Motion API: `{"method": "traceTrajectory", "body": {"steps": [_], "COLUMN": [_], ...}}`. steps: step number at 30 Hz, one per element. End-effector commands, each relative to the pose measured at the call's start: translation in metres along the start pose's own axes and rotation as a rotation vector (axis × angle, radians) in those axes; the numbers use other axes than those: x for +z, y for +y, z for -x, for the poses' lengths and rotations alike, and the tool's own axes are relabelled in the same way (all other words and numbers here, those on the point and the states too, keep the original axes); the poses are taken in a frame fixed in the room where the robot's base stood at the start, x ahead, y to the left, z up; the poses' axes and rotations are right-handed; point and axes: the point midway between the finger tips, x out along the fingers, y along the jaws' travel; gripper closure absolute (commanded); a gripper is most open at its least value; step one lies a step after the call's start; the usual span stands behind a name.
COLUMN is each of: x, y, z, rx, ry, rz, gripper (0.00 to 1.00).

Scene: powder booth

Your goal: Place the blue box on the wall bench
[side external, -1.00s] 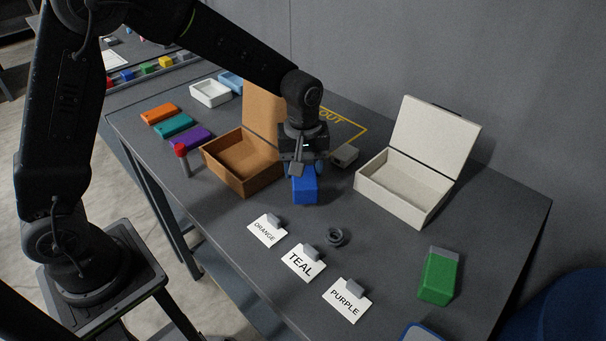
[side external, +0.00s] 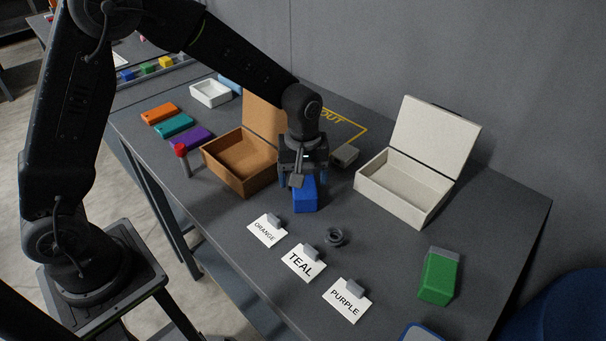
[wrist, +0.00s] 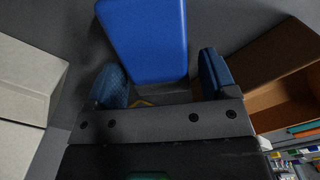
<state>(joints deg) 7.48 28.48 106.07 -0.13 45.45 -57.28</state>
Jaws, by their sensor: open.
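The blue box (side external: 306,197) stands on the dark grey bench (side external: 400,255) that runs along the wall, between the open brown box and the name cards. My gripper (side external: 303,181) is right above and behind it, pointing down with its fingers apart. In the wrist view the blue box (wrist: 146,35) shows large at the top. The two blue fingers of my gripper (wrist: 160,80) are spread to either side of its near end. I cannot tell whether they touch it. Another bench (side external: 125,92) stands at the far left; which one is called the wall bench is unclear.
An open brown box (side external: 230,177) is left of the gripper and an open cream box (side external: 412,190) right. A grey block (side external: 344,155) lies close behind. A dark ring (side external: 336,237), cards and a green box (side external: 438,278) are in front. Bare bench lies right of the ring.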

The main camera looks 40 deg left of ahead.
Motion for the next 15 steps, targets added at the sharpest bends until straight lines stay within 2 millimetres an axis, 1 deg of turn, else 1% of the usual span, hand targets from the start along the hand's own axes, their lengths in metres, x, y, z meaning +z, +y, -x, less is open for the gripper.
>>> {"method": "traceTrajectory", "body": {"steps": [5, 8, 11, 15], "x": [0.0, -0.001, -0.001, -0.002], "y": [0.0, 0.001, 0.002, 0.009], "z": [0.003, 0.012, 0.029, 0.061], "rx": [0.001, 0.003, 0.004, 0.005], "ry": [0.001, 0.003, 0.005, 0.005], "rz": [0.0, 0.0, 0.001, 0.001], "gripper": [0.22, 0.22, 0.22, 0.22]}}
